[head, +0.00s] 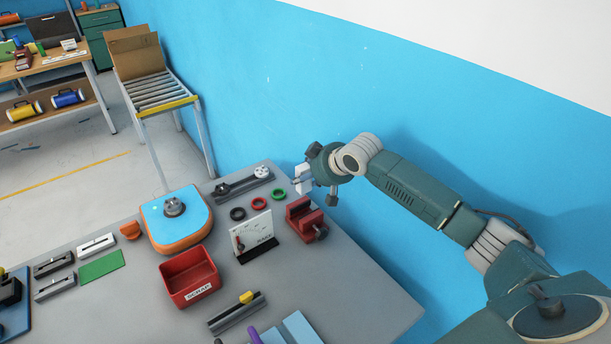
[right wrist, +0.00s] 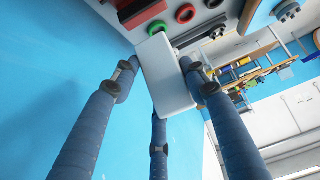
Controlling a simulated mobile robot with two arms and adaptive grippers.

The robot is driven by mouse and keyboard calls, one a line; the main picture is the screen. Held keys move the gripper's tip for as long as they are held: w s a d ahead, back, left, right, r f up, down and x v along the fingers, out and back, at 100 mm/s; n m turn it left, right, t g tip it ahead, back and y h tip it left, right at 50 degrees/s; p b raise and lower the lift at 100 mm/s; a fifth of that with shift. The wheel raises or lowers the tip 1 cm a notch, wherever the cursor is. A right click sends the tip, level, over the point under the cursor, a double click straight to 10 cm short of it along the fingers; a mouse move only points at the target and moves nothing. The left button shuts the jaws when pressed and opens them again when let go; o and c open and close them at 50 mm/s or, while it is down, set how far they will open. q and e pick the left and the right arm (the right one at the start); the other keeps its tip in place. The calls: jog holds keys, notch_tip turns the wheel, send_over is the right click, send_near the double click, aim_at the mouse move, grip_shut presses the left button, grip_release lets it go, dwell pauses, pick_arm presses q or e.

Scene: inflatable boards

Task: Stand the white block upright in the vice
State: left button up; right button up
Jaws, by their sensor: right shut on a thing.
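The white block (head: 302,174) is held in the air by my right gripper (head: 299,181), above and behind the vice in the head view. In the right wrist view the fingers close around the white block (right wrist: 167,80), its broad face showing between them. The red vice (head: 303,217) stands on the grey table near its back right edge, with nothing seen between its jaws. Part of a red body, likely the vice (right wrist: 140,12), shows at the top of the wrist view, apart from the block. My left gripper is out of view.
A white gauge panel (head: 254,232) stands left of the vice, with green (head: 279,194), red (head: 259,203) and black (head: 237,213) rings behind it. A red scrap bin (head: 190,277) and a blue-orange unit (head: 176,222) stand farther left. The blue wall runs behind the table.

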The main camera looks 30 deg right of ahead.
aim_at(309, 190)
jog(key=shift+s+r, duration=0.25)
jog(key=shift+s, duration=0.1)
jog(key=shift+w+p, duration=0.15)
jog(key=shift+p, duration=0.35)
jog(key=shift+f+b, duration=0.85)
jog(key=shift+f, duration=0.75)
jog(key=shift+f+b, duration=0.6)
jog(key=shift+f, duration=0.85)
jog(key=shift+r, duration=0.1)
jog(key=shift+p, duration=0.4)
jog(key=shift+p, duration=0.65)
jog(key=shift+f+b, duration=1.1)
jog(key=shift+f, duration=1.1)
